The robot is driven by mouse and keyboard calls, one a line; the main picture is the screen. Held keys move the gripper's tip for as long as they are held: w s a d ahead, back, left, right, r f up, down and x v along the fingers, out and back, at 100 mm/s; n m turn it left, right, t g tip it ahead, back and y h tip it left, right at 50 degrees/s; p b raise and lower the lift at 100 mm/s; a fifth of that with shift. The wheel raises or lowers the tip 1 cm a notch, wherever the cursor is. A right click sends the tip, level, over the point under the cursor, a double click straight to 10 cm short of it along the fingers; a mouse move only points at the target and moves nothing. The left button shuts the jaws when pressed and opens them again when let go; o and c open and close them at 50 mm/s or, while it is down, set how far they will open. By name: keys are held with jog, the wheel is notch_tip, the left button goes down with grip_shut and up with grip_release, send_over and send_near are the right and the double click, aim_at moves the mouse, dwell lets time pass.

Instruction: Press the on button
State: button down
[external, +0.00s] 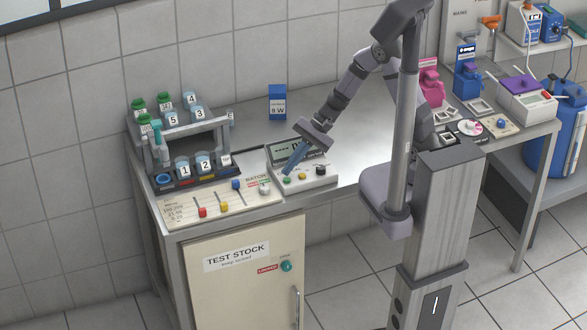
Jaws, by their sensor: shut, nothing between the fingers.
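A white device (318,184) with a dark display (312,150) sits on the metal bench near its front edge. On its sloped front are a green button (287,180), a yellow button (303,177) and a black knob (321,170). No "on" label is readable at this size. My gripper (289,171) is shut and empty, tilted down with its blue fingers over the left part of the device. The fingertips are just above the green button; I cannot tell whether they touch it. The gripper covers part of the display.
To the left stand a rack (188,128) with numbered containers and a panel (215,204) with coloured sliders. A blue box (277,102) stands behind the device. Pink (430,82) and blue (467,80) items stand at the right.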

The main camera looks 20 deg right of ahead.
aim_at(292, 180)
notch_tip(292, 180, up, 6)
jog(key=p, duration=0.4)
dwell(0.6)
jog(key=s+d+f+n+h, duration=0.1)
jog(key=s+d, duration=0.1)
jog(key=d, duration=0.1)
jog(key=s+d+f+n+g+h, duration=0.1)
jog(key=d+f+n+h, duration=0.1)
jog(key=d, duration=0.1)
jog(key=s+d+f+n+h, duration=0.1)
jog(key=s+d+f, duration=0.1)
jog(key=d, duration=0.1)
jog(key=shift+s+f+g, duration=0.25)
jog(key=shift+s+g, duration=0.05)
jog(key=shift+s, duration=0.05)
jog(key=w+d+r+n+t+h, duration=0.1)
jog(key=d+r+h, duration=0.1)
jog(key=d, duration=0.9)
jog(key=w+d+r+n+t+h, duration=0.1)
jog(key=d+r+t+h, duration=0.1)
jog(key=d, duration=0.8)
jog(key=shift+w+d+r+n+t+h, duration=0.2)
jog(key=shift+d+r+n+t+h, duration=0.1)
jog(key=shift+d+h, duration=0.15)
jog(key=c, duration=2.4)
grip_release()
jog(key=shift+a, duration=0.1)
jog(key=shift+c, duration=0.2)
